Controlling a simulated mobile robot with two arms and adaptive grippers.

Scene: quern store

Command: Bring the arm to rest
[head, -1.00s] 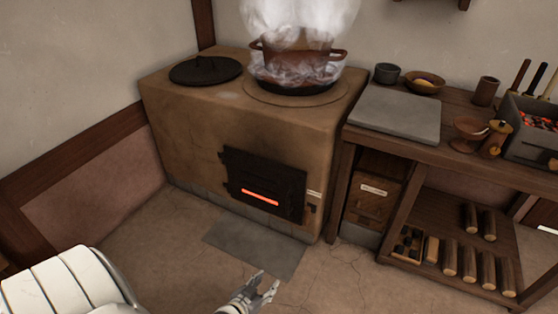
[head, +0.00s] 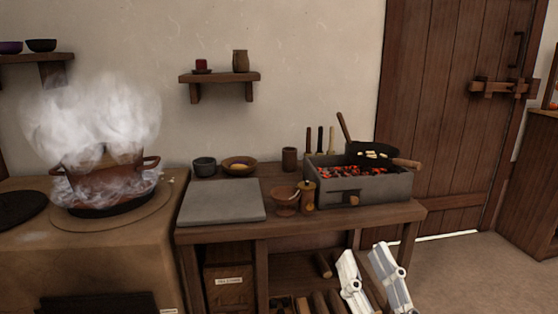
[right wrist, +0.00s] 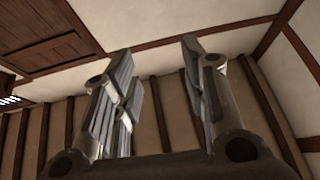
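My right gripper (head: 363,250) shows at the bottom of the head view, in front of the wooden workbench (head: 390,214). Its two pale fingers point up and stand apart with nothing between them. In the right wrist view the gripper (right wrist: 158,55) also shows spread, empty fingers, with wall and ceiling beams behind them. The rest of the right arm is below the head picture. My left gripper is not in view.
A steaming pot (head: 103,172) stands on the clay stove (head: 110,245) at left. The bench bears a grey slab (head: 222,200), small bowls and a brazier (head: 375,190) with glowing coals and a pan (head: 372,152). Open floor (head: 460,270) lies at right, before a plank door (head: 430,120).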

